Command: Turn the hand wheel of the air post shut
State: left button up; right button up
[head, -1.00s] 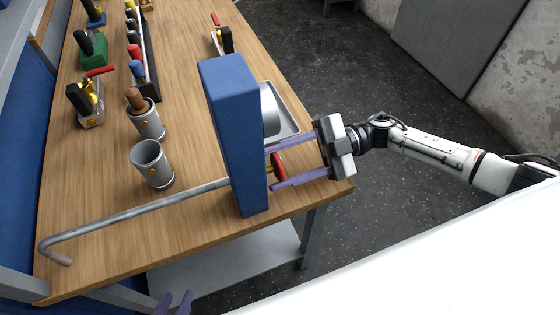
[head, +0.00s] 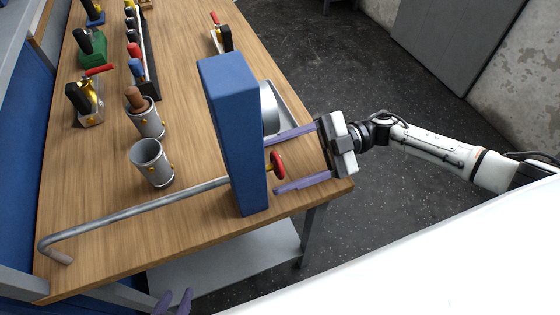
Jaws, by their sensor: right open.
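The air post (head: 232,130) is a tall blue column standing at the right front of the workbench. Its red hand wheel (head: 278,165) sticks out on the post's right side. My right gripper (head: 272,166) comes in from the right with its two purple fingers apart, one above and one below the wheel. The wheel shows between them with a visible gap to the lower finger; contact with the upper one cannot be told. My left gripper (head: 174,301) shows only its purple fingertips at the bottom edge, apart and empty, away from the post.
A grey bent pipe (head: 140,210) runs left from the post above the wooden bench (head: 195,120). Two metal cups (head: 153,165) stand left of the post, one holding a brown-handled item. Several clamps and tools stand farther back.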

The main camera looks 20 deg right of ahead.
jog(key=d+b, duration=0.1)
jog(key=d, duration=0.3)
jog(key=d+b, duration=0.1)
jog(key=d, duration=0.4)
jog(key=shift+w+f+b, duration=0.15)
jog(key=shift+w+b, duration=0.05)
jog(key=shift+b, duration=0.15)
jog(key=shift+d, duration=0.45)
jog(key=shift+s, duration=0.1)
